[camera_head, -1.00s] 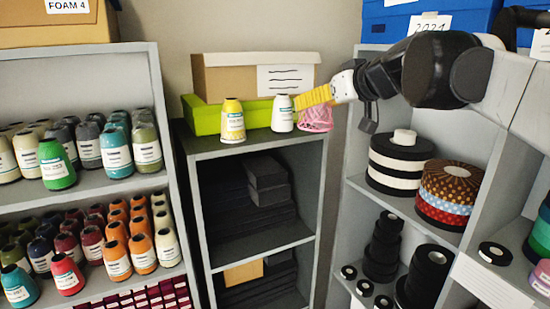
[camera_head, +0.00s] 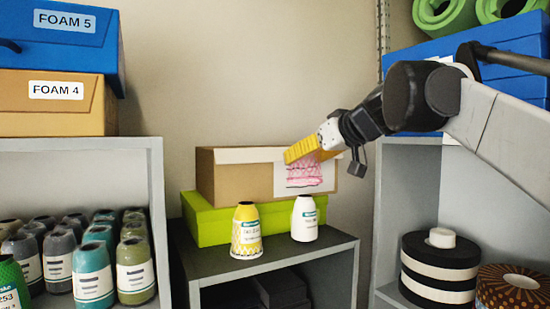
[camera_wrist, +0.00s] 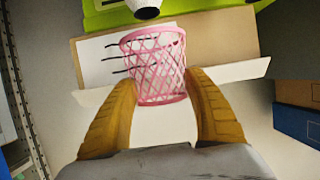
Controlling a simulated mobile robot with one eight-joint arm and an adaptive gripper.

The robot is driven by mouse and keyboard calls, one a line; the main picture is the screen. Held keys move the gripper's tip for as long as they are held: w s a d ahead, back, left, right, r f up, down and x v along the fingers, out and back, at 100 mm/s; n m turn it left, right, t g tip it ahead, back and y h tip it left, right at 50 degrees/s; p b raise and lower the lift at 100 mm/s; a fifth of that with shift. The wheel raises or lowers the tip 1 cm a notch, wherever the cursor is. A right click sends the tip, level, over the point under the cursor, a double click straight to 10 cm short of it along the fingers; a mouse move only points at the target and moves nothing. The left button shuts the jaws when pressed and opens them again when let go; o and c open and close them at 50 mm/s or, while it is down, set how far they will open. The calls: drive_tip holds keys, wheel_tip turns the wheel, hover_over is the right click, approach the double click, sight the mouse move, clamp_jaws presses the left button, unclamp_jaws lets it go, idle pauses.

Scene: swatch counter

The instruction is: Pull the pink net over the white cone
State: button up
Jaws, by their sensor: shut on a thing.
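The white cone (camera_head: 304,219) stands upright on top of the dark shelf unit, right of a yellow cone with a net on it. In the wrist view the top of the white cone (camera_wrist: 146,9) shows at the upper edge. My gripper (camera_head: 298,152) has yellow fingers and is above the white cone, in front of the cardboard box. It is shut on the pink net (camera_wrist: 157,66), which hangs as an open mesh tube between the fingers in the wrist view. The net (camera_head: 304,171) also shows below the fingers in the head view, above and apart from the cone.
The yellow cone (camera_head: 246,230) stands close left of the white one. A green box (camera_head: 212,222) and a cardboard box (camera_head: 235,180) are stacked right behind the cones. Shelves with several cones (camera_head: 93,270) are at left, and rolls (camera_head: 440,265) at right.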

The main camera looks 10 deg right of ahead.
sight(311, 206)
drive_tip(key=shift+s+f+b, duration=0.1)
drive_tip(key=shift+f+b, duration=0.55)
drive_tip(key=shift+f, duration=0.25)
drive_tip(key=shift+f+b, duration=0.6)
drive_tip(key=shift+f, duration=0.1)
drive_tip(key=shift+f+b, duration=2.55)
drive_tip(key=shift+f, duration=1.95)
drive_tip(key=o, duration=0.9)
drive_tip(key=v, duration=1.2)
